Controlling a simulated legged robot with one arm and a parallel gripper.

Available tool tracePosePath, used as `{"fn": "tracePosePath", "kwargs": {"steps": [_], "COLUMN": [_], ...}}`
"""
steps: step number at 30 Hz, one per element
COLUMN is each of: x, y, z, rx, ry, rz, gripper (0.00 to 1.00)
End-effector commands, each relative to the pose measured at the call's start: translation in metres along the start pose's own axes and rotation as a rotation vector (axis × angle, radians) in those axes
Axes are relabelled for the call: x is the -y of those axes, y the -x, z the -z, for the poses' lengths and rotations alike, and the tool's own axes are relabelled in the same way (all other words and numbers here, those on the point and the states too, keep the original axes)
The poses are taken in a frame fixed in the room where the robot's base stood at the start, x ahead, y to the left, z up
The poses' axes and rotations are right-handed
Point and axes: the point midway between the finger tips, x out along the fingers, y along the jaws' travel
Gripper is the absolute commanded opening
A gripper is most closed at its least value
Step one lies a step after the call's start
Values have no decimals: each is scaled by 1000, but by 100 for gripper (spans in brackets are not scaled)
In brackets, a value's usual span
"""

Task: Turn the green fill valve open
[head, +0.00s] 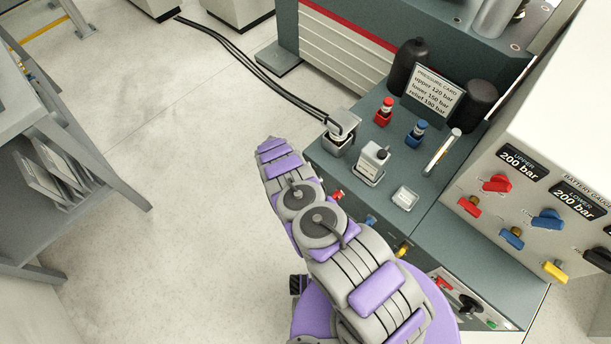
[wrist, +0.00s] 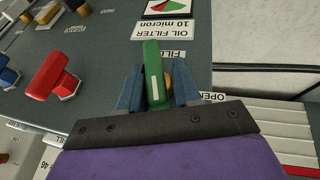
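The green fill valve handle (wrist: 153,72) is upright in the wrist view, a bar with a white stripe, its long axis near vertical in the picture. A FILL label lies behind it to the right, and an OPEN label (wrist: 211,97) is to the right of my gripper. My gripper (wrist: 158,88) has one blue-grey finger on each side of the handle. The left finger is close against it; a narrow gap with a yellow part shows before the right finger. Contact is unclear. The head view shows my arm, but my gripper and this handle are hidden there.
A red handle (wrist: 52,76) and a blue handle (wrist: 7,75) stand left of the green one. An OIL FILTER label (wrist: 165,28) lies behind. In the head view, bottles and a pressure card (head: 436,92) stand on the bench beside my arm.

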Motion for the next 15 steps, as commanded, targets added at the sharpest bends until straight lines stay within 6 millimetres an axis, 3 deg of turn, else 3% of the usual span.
{"fn": "tracePosePath", "kwargs": {"steps": [4,11,15], "x": [-1,-3,-2], "y": [0,0,11], "z": [-1,-1,-1], "rx": [1,2,3], "ry": [1,1,2], "rz": [-3,-5,-4], "gripper": [45,45,45]}}
